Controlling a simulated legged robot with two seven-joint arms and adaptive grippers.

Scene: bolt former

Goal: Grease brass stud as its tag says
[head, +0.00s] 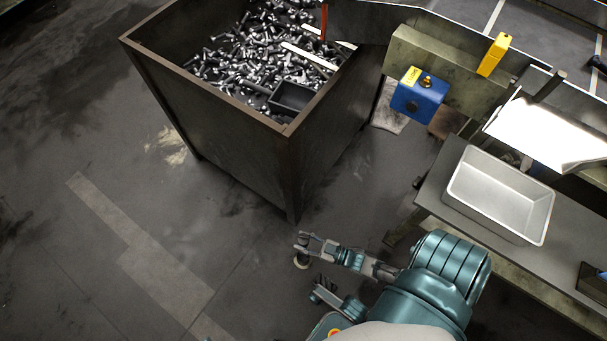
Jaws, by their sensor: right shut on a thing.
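A blue box (417,100) stands at the upper right. A small brass-coloured stud (427,81) stands up from its top, and a yellow tag (410,77) sits beside the stud. The tag's writing is too small to read. My right gripper (302,245) is low in the middle of the view, far below and left of the box. It is shut on a small round thing (301,261) with a pale rim, which hangs over the floor. I cannot tell what this thing is. A second jointed part of mine shows just below it, but I cannot tell whether it is my left gripper.
A large dark bin (220,125) full of metal bolts stands at the upper left, with a small black tray (291,97) inside. An empty silver tray (499,195) sits on the grey bench (445,172) at right. Floor is clear at left.

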